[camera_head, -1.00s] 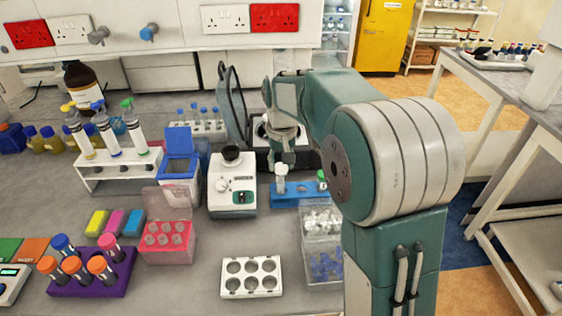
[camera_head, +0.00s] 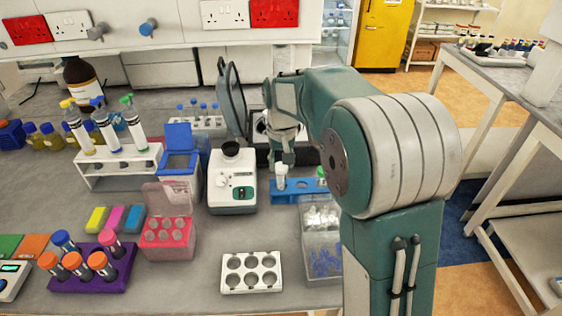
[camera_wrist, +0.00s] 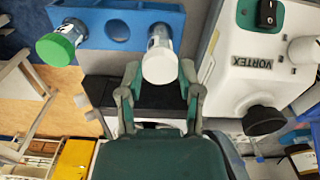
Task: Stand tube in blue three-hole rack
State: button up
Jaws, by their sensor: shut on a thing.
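The blue three-hole rack (camera_head: 312,186) stands on the bench right of the vortex mixer, partly hidden by my arm. In the wrist view the rack (camera_wrist: 88,31) has a green-capped tube (camera_wrist: 57,47) in one end hole and an open, empty middle hole. A white-capped clear tube (camera_wrist: 160,60) is at the other end hole, its lower part at or in the hole; how deep I cannot tell. My gripper (camera_wrist: 160,76) is shut on this tube near its cap. In the head view my gripper (camera_head: 287,158) is above the rack's left end, with the tube (camera_head: 281,172) below it.
The vortex mixer (camera_head: 233,181) is close on the rack's left. A clear box of tubes (camera_head: 321,240) stands in front, and a white six-hole rack (camera_head: 251,272) is nearer. A black laptop-like device stands behind. Bare bench lies in front of the mixer.

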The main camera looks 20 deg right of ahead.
jog(key=shift+f, duration=0.7)
jog(key=o, duration=1.1)
jog(key=shift+c, duration=0.2)
notch_tip(320, 180, up, 11)
jog(key=s+r+t, duration=0.3)
jog(key=s+r, duration=0.1)
jog(key=s, duration=1)
jog(key=s+f+t, duration=0.2)
jog(key=s+f, duration=0.4)
jog(key=s, duration=0.6)
jog(key=shift+s+f+n+t, duration=0.15)
jog(key=shift+s+n+t, duration=0.15)
jog(key=shift+s, duration=0.05)
